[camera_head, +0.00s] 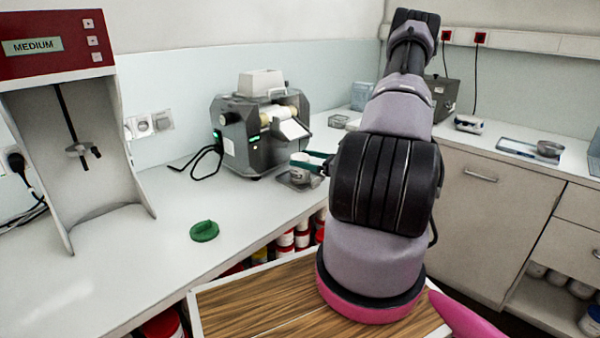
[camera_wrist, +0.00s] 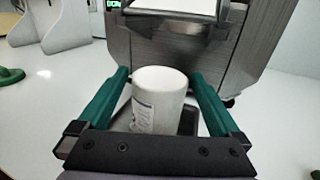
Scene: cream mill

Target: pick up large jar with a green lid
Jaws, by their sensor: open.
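A white jar (camera_wrist: 158,98) with a printed label stands upright between the teal fingers of my open gripper (camera_wrist: 161,78) in the wrist view. Its top looks white, with no green lid on it. Gaps show between the jar and both fingers. The jar appears to stand on a dark tray or plate (camera_wrist: 187,118) in front of the grey machine. A green lid (camera_head: 204,231) lies alone on the counter to the left, and its edge shows in the wrist view (camera_wrist: 10,75).
The grey three-roll machine (camera_head: 258,130) stands close behind the jar. A red-topped mixer (camera_head: 57,50) is at the far left. The white counter (camera_head: 130,270) between them is mostly clear. Several jars (camera_head: 290,240) sit under the counter edge.

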